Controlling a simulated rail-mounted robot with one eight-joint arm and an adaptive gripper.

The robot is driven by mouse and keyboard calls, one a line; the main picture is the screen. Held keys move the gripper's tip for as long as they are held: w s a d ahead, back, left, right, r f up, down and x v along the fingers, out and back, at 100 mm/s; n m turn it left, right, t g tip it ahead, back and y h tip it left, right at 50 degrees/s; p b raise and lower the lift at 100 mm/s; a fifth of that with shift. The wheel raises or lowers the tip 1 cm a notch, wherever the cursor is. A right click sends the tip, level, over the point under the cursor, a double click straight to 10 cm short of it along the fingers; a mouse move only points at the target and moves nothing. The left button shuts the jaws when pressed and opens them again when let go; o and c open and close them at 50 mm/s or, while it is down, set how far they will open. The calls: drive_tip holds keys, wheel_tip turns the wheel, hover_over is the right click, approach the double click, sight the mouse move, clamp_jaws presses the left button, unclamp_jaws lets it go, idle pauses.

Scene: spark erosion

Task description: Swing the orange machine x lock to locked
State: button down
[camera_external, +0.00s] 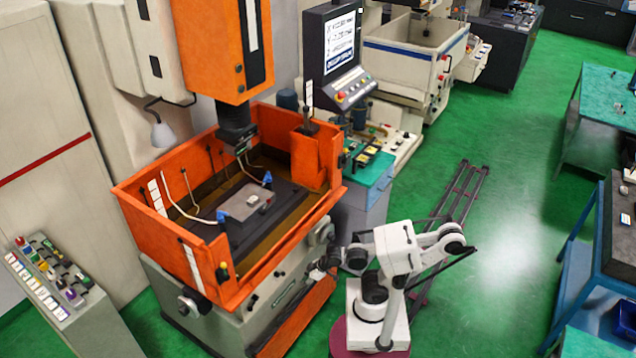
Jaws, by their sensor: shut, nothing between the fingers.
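The orange machine (222,290) has an orange tank over a grey base, with an orange head above it. Its x lock cannot be singled out at this size; small dark knobs and levers sit along the front of the grey base. My gripper (319,271) is at the right part of the machine's front, close to the base and just below a round handwheel (320,233). It is small in the picture and looks shut and empty. I cannot tell whether it touches the machine.
Another handwheel (188,306) is at the front left of the base. A teal-topped cabinet (377,172) with tools and a control screen (332,45) stand behind my arm.

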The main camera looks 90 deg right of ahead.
wheel_tip(320, 180, up, 18)
drive_tip(key=p, duration=1.6)
drive_tip(key=shift+w+f, duration=0.15)
drive_tip(key=shift+f, duration=0.05)
drive_tip(key=shift+f, duration=0.1)
